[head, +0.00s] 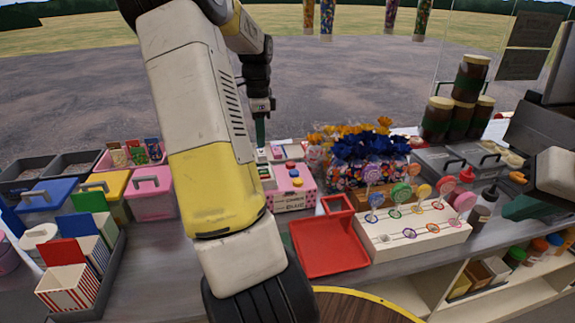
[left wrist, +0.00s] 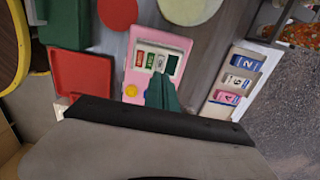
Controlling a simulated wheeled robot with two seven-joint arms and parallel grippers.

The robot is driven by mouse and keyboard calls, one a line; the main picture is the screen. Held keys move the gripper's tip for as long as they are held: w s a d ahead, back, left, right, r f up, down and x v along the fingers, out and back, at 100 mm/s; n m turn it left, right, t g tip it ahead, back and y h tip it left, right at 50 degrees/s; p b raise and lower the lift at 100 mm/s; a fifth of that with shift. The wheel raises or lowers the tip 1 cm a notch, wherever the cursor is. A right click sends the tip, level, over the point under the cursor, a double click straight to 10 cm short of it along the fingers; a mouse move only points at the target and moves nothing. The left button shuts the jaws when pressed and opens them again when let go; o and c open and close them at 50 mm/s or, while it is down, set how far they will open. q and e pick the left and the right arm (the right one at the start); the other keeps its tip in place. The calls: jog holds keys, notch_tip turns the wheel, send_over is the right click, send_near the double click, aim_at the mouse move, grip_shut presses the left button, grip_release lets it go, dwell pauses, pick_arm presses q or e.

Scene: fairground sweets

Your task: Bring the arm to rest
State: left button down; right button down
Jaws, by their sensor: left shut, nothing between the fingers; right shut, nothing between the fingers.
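My left arm (head: 195,110) rises through the middle of the head view and bends over at the top. My left gripper (head: 260,140) points down with its green fingers together, over the pink box (head: 292,197). In the left wrist view the shut green fingers (left wrist: 161,92) hold nothing and overlap the white panel on the pink box (left wrist: 143,40). I cannot tell whether they touch it. My right gripper (head: 527,207) shows at the right edge of the head view, its green fingers shut and empty, beside a dark bottle (head: 484,207).
A red tray (head: 330,258) and a white lollipop stand (head: 420,240) lie right of my left arm. Blue flowered bags (head: 365,150) and stacked jars (head: 465,85) stand behind. Lidded tubs (head: 150,203) and a striped box (head: 68,290) are at left.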

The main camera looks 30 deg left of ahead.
pick_arm(q)
jog(key=shift+r, duration=0.1)
dwell(0.4)
jog(key=s+d+r+n+t, duration=0.1)
jog(key=d+r, duration=0.2)
jog(key=d, duration=0.2)
jog(key=s+d+r+n, duration=0.1)
jog(key=d+r, duration=0.2)
jog(key=d, duration=0.2)
jog(key=s+d+r+n+t+h, duration=0.1)
jog(key=s+d+r+n+t, duration=0.1)
jog(key=s+d, duration=0.6)
jog(key=s+d+r+n+t+h, duration=0.1)
jog(key=s+d+n, duration=0.4)
jog(key=d, duration=0.5)
jog(key=s+r+t, duration=0.1)
jog(key=s+t, duration=0.1)
jog(key=shift+s+d, duration=0.15)
jog(key=shift+s, duration=0.2)
